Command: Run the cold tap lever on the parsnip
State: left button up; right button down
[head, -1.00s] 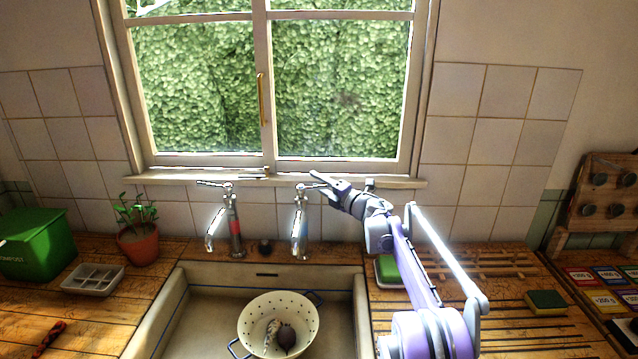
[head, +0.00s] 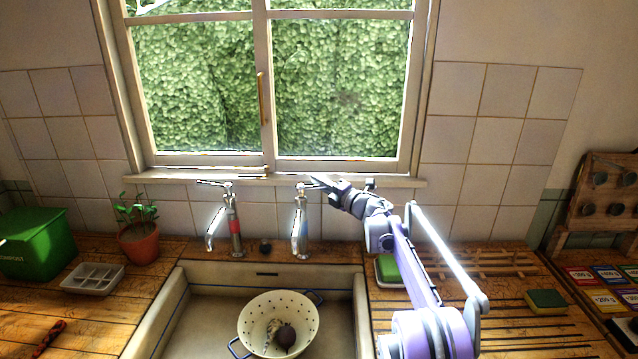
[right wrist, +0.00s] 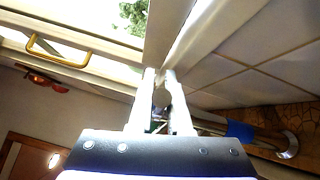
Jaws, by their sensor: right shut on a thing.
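The cold tap (head: 301,238) stands at the back of the sink, right of the red-banded tap. Its blue band (right wrist: 240,131) shows in the right wrist view. My right gripper (head: 319,183) is at the top of this tap, shut on its lever; in the right wrist view the fingertips (right wrist: 161,84) meet around a small pale piece. The fingers hide most of the lever. A pale, mottled parsnip (head: 271,333) lies in a cream colander (head: 254,312) in the sink, beside a dark round root (head: 286,337). No clear water stream shows. My left gripper is not in view.
The red-banded tap (head: 236,238) is close on the left. The window sill (head: 390,182) runs just behind my gripper. A green soap-like block (head: 388,268) and a sponge (head: 546,300) lie on the right drainboard. A potted plant (head: 139,243) stands on the left.

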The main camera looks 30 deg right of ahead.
dwell(0.8)
jog(key=m+h, duration=0.1)
jog(key=s+m+h, duration=0.1)
jog(key=h, duration=0.1)
jog(key=shift+a+b, duration=0.2)
jog(key=shift+b, duration=0.1)
jog(key=shift+s+m+h+p, duration=0.3)
jog(key=shift+m+h, duration=0.4)
jog(key=shift+h, duration=0.5)
jog(key=c, duration=0.9)
grip_release()
jog(key=shift+o, duration=0.2)
